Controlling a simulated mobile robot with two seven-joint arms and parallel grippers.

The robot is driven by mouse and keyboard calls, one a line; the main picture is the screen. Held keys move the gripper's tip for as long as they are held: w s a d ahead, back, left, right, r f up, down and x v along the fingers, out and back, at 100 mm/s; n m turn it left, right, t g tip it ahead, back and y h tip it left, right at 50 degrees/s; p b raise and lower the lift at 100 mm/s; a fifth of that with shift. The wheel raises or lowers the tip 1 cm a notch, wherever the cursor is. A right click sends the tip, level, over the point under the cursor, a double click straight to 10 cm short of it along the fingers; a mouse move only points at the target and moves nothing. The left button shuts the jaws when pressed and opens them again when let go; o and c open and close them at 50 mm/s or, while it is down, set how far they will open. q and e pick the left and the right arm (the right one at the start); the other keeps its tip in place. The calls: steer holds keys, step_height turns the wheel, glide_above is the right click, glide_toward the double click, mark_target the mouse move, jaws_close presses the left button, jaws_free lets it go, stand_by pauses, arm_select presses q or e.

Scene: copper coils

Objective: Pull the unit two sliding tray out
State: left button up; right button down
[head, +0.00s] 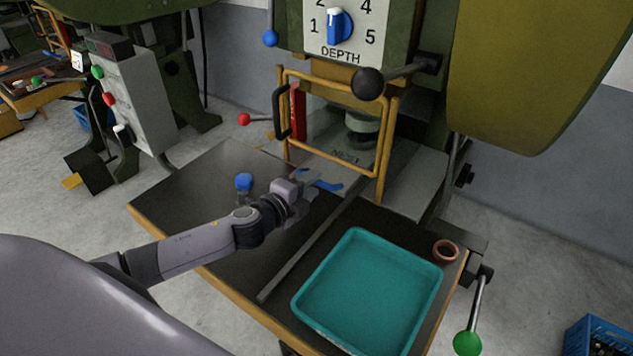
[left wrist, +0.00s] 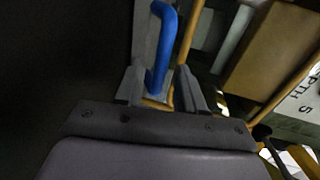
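A machine with a DEPTH dial stands ahead, with a yellow-framed guard door (head: 383,140) at its opening. Inside is a grey surface marked NEST (head: 345,157), which may be the sliding tray; I cannot tell its edges. A blue handle (head: 328,186) shows low in front of the opening, partly hidden by my left gripper (head: 308,185). In the left wrist view the blue handle (left wrist: 163,45) reaches down between the spread fingers of my left gripper (left wrist: 158,88), with gaps beside it. No grip on it shows. My right gripper is out of view.
A teal tray (head: 298,305) and a copper ring (head: 446,250) are on the table's right half. A blue knob (head: 243,181) stands left of my gripper. A black-ball lever (head: 369,83) juts out above. A green-ball lever (head: 467,342) is at the right edge.

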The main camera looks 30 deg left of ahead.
arm_select(q)
steer(key=shift+x, duration=1.45)
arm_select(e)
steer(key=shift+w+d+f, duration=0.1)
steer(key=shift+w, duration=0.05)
arm_select(q)
jaws_close()
steer(key=shift+s, duration=0.1)
